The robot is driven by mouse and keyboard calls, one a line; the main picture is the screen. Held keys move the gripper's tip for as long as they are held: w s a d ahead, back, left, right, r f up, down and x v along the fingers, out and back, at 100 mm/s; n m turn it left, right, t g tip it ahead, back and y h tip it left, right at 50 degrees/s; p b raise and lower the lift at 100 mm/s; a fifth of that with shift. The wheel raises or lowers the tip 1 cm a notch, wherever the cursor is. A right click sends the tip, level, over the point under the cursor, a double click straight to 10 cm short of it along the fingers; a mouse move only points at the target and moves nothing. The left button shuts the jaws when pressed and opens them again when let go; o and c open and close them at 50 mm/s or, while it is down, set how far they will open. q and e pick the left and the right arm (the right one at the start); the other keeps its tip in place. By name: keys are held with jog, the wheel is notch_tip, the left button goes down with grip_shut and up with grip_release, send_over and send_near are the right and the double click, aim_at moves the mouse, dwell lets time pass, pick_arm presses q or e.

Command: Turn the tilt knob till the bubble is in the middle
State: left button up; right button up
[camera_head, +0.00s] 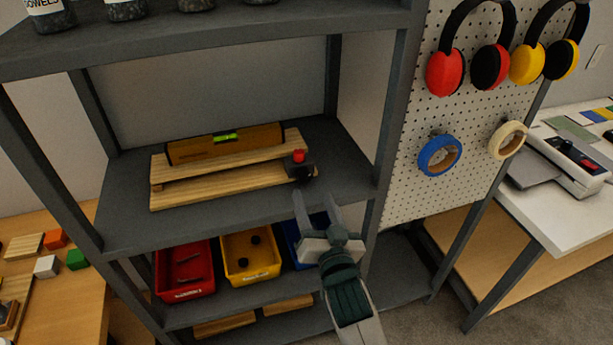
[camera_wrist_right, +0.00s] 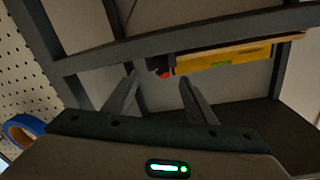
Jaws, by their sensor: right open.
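A wooden tilting board (camera_head: 225,185) with a spirit level (camera_head: 205,146) on top stands on the grey middle shelf. The green bubble vial (camera_head: 226,137) is too small to tell where the bubble sits. A black block with a red knob (camera_head: 298,156) is at the board's right end. My right gripper (camera_head: 318,205) is open and empty, in front of and below the knob. In the right wrist view the red knob (camera_wrist_right: 166,73) shows beyond and between the open fingers, with the level (camera_wrist_right: 228,60) to its right. My left gripper is not in view.
Red (camera_head: 185,270), yellow (camera_head: 250,256) and blue bins stand on the shelf below. Grey uprights (camera_head: 387,110) frame the shelf. A pegboard with tape rolls (camera_head: 438,156) and ear muffs is at right. The shelf front left of my gripper is clear.

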aim_at(305, 178)
jog(key=p+x, duration=0.1)
jog(key=x, duration=0.7)
jog(key=c, duration=1)
jog(key=shift+c, duration=0.2)
jog(key=shift+n+p, duration=0.3)
jog(key=shift+n, duration=0.1)
jog(key=shift+s+n+p, duration=0.1)
jog(key=shift+n+p, duration=0.3)
jog(key=shift+n, duration=2.2)
jog(key=shift+f, duration=0.1)
